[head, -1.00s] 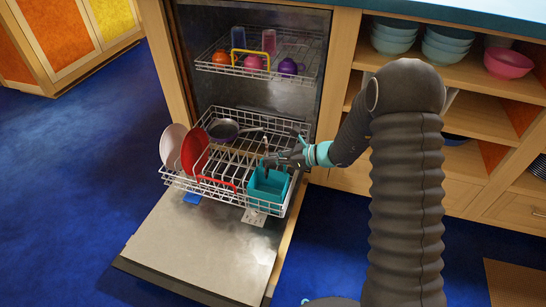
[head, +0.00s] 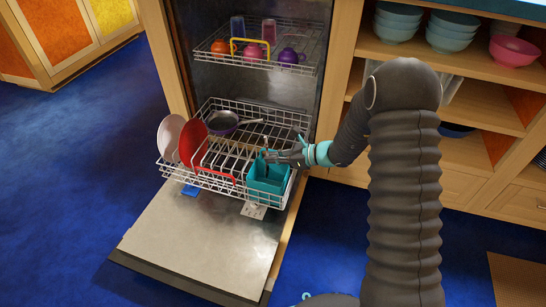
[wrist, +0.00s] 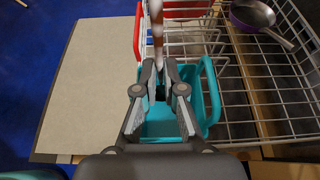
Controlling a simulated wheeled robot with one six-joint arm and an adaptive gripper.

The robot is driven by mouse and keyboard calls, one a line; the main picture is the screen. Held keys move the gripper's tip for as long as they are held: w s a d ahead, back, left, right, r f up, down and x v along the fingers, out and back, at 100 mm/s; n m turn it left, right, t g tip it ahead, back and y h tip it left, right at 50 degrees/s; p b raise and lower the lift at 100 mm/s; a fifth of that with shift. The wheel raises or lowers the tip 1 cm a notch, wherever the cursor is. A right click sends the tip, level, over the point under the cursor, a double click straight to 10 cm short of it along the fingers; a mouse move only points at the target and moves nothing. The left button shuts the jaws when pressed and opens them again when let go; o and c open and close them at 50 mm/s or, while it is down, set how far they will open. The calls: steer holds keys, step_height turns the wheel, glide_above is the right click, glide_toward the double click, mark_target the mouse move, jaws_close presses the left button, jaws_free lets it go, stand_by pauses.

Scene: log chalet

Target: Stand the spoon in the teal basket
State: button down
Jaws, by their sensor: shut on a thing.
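The teal basket (head: 268,187) stands at the front right of the pulled-out lower dishwasher rack. It also shows in the wrist view (wrist: 213,95), under my gripper. My gripper (head: 270,157) is over the basket's opening. In the wrist view my gripper (wrist: 160,68) is shut on the spoon (wrist: 156,20), a thin pale shaft with a brownish stretch. The spoon stands roughly upright between the fingertips. A small part of the spoon (head: 265,142) shows above my gripper in the head view. Its lower end is hidden, so I cannot tell whether it touches the basket floor.
The lower rack (head: 208,183) also holds a red plate (head: 192,145), a pale plate (head: 169,138) and a pan (head: 224,122). The upper rack (head: 255,68) holds cups. The open door (head: 200,245) is mostly bare.

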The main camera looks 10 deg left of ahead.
steer(key=shift+f+b, duration=1.4)
steer(key=shift+f, duration=0.5)
steer(key=c, duration=1.2)
jaws_free()
glide_toward(267, 166)
steer(key=v, duration=0.4)
steer(key=shift+d, duration=0.15)
